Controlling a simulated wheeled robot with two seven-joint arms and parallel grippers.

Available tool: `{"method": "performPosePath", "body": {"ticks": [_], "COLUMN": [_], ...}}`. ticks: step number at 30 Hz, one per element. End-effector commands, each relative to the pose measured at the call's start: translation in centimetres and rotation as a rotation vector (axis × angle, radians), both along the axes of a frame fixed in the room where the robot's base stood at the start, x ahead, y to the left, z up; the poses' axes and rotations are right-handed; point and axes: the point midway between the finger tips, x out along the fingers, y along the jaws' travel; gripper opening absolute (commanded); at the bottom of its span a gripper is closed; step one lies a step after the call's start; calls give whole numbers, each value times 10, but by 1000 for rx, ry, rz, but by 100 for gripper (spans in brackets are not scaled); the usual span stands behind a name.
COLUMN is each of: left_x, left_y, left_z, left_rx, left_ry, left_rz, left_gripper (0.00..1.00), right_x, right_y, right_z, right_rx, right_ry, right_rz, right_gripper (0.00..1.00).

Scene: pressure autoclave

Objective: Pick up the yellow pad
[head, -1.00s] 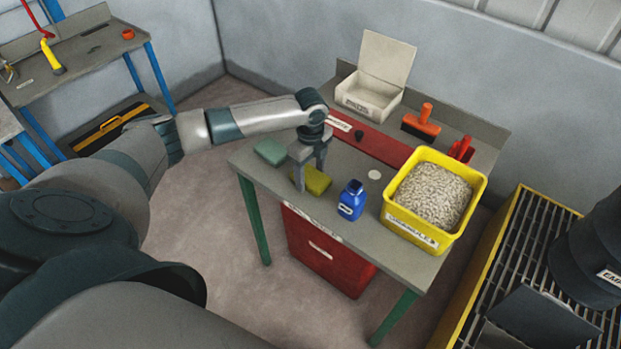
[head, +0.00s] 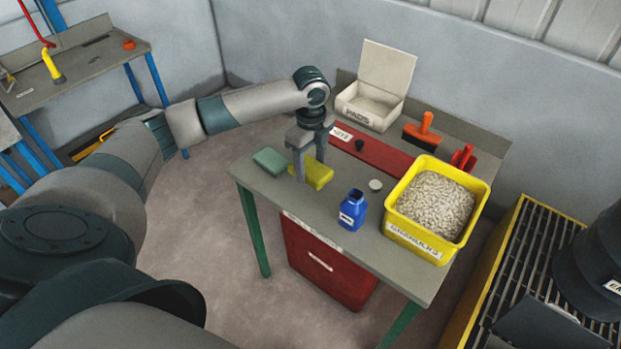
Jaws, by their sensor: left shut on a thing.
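The yellow pad (head: 319,174) is at the left part of the grey workbench, between the fingers of my left gripper (head: 309,176). The gripper points down and is shut on the pad, with one finger in front of it. The pad appears at or just above the bench top; I cannot tell whether it touches. A green pad (head: 270,161) lies just left of the gripper. My right gripper is not in view.
A blue open bottle (head: 352,209) and a white cap (head: 375,185) stand right of the pad. A yellow bin of granules (head: 408,239), an open white box (head: 368,113), an orange-handled tool (head: 423,131) and a red strip (head: 384,150) are also on the bench (head: 290,198).

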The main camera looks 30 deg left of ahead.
Motion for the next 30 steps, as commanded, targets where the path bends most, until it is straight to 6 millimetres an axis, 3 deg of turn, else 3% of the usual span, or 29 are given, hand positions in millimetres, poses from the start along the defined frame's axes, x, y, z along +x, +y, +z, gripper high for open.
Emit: {"method": "performPosePath", "body": {"ticks": [8,30], "left_x": [0,-1], "left_y": [0,-7], "left_z": [26,30], "left_rx": [0,-3], "left_ry": [-1,-3], "left_rz": [1,38], "left_gripper": [33,33], "right_x": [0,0], "right_y": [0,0], "right_z": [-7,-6], "right_rx": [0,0], "right_ry": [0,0], "right_rz": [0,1], "right_gripper": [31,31]}}
